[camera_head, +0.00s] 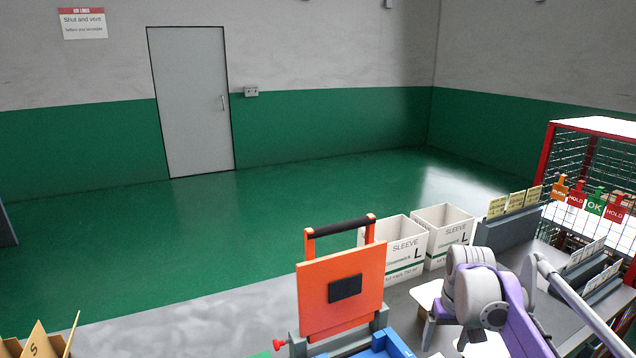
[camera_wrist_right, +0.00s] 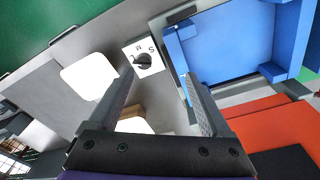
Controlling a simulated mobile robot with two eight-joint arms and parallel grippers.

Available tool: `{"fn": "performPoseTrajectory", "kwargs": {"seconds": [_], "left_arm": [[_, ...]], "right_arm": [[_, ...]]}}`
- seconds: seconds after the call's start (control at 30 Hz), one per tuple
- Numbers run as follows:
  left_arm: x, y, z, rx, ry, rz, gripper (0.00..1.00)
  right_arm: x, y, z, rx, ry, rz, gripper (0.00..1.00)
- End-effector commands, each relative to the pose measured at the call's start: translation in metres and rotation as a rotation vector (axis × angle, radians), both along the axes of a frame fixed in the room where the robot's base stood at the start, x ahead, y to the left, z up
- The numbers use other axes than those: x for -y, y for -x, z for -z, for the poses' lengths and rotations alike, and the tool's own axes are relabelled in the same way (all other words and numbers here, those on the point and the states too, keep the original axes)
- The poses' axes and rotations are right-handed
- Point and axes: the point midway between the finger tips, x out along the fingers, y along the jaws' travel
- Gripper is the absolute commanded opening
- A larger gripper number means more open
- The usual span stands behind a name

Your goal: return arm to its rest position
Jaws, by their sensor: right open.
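My right arm (camera_head: 480,295), grey and purple, stands at the lower right of the head view; its fingertips cannot be made out there. In the right wrist view my right gripper (camera_wrist_right: 158,76) is open, with nothing seen between its two fingers. A blue fixture (camera_wrist_right: 228,45) lies to the right beyond the fingers; a corner of it shows in the head view (camera_head: 385,345). An orange panel (camera_head: 340,288) with a black-gripped handle stands raised behind it. My left gripper is in neither view.
Two white SLEEVE boxes (camera_head: 403,244) (camera_head: 443,228) stand at the bench's far edge. White rounded pieces (camera_wrist_right: 88,76) and a dial plate (camera_wrist_right: 143,58) lie near the fixture. A red-framed wire cage (camera_head: 590,150) and hanging tags (camera_head: 594,207) stand at right. Green floor beyond is clear.

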Motion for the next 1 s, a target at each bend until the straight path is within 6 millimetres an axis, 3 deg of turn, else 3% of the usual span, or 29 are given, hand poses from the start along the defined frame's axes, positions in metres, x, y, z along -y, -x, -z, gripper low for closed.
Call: {"fn": "performPoseTrajectory", "kwargs": {"seconds": [0.03, 0.27, 0.5, 0.6, 0.8, 1.0], "left_arm": [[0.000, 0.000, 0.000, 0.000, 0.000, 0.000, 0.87], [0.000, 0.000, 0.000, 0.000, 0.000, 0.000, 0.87], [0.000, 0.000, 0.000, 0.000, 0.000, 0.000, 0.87], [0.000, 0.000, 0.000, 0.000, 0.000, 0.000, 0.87], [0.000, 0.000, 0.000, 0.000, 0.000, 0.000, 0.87], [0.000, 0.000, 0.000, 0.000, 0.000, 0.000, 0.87]], "right_arm": [[-0.014, 0.019, 0.000, 0.026, 0.004, -0.012, 0.82], [-0.060, 0.097, 0.016, 0.155, 0.018, -0.048, 0.82], [-0.094, 0.183, 0.061, 0.288, 0.017, -0.083, 0.82], [-0.102, 0.209, 0.081, 0.331, 0.014, -0.094, 0.82], [-0.110, 0.236, 0.105, 0.378, 0.009, -0.105, 0.82], [-0.111, 0.239, 0.107, 0.384, 0.008, -0.105, 0.82]]}}
